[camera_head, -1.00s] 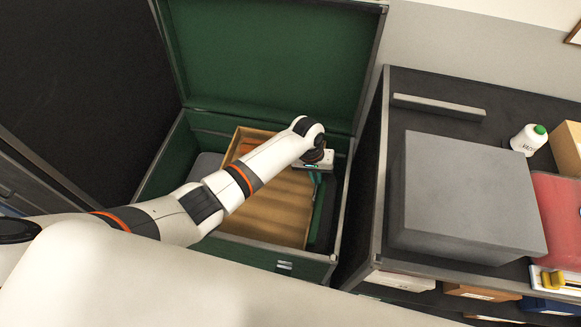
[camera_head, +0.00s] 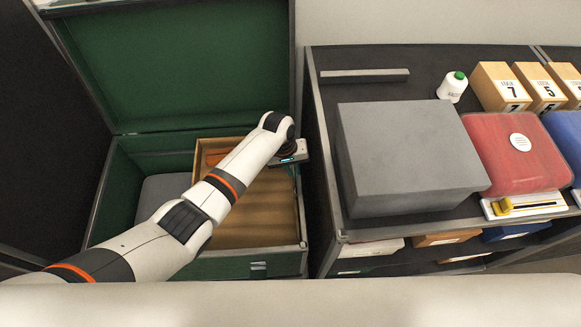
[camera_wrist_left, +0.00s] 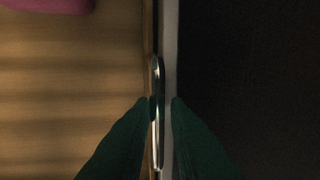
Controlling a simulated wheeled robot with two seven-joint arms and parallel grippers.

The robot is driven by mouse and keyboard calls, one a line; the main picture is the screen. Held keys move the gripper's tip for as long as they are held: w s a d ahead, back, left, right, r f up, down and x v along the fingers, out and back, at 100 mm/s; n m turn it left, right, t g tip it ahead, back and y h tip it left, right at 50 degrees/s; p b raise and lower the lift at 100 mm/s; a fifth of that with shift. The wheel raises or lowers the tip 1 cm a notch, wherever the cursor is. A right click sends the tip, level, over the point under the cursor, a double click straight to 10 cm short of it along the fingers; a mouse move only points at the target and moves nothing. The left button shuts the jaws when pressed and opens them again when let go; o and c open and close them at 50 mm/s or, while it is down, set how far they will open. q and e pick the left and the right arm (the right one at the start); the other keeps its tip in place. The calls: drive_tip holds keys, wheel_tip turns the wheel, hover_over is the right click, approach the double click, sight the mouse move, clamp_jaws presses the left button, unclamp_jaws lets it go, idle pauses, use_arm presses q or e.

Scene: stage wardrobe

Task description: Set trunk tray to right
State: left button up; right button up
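The trunk (camera_head: 130,145) is open, green inside, with its lid up at the back. The wooden trunk tray (camera_head: 255,225) sits in its right part, its right side close against the trunk's right wall. My left gripper (camera_head: 292,160) is at the tray's right side; its fingers are hidden in the head view. In the left wrist view its two dark fingers (camera_wrist_left: 160,100) are close together on either side of a slim metal handle (camera_wrist_left: 157,75) along the tray's edge, seemingly shut on it. My left arm covers part of the tray. My right gripper is not in view.
A dark shelf unit (camera_head: 330,75) stands right beside the trunk, bearing a big grey box (camera_head: 405,150), a red case (camera_head: 515,150), a white spool (camera_head: 452,87) and numbered wooden blocks (camera_head: 500,85). A grey item (camera_head: 160,190) lies in the trunk's left part. Something pink (camera_wrist_left: 45,4) is in the tray.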

use_arm(q)
drive_tip(key=o, duration=0.3)
drive_tip(key=shift+d, duration=0.25)
drive_tip(key=shift+o, duration=0.2)
drive_tip(key=shift+a+r, duration=0.1)
wheel_tip(320, 180, up, 12)
drive_tip(key=a+p, duration=0.2)
drive_tip(key=shift+f, duration=0.2)
drive_tip(key=shift+s+f, duration=0.1)
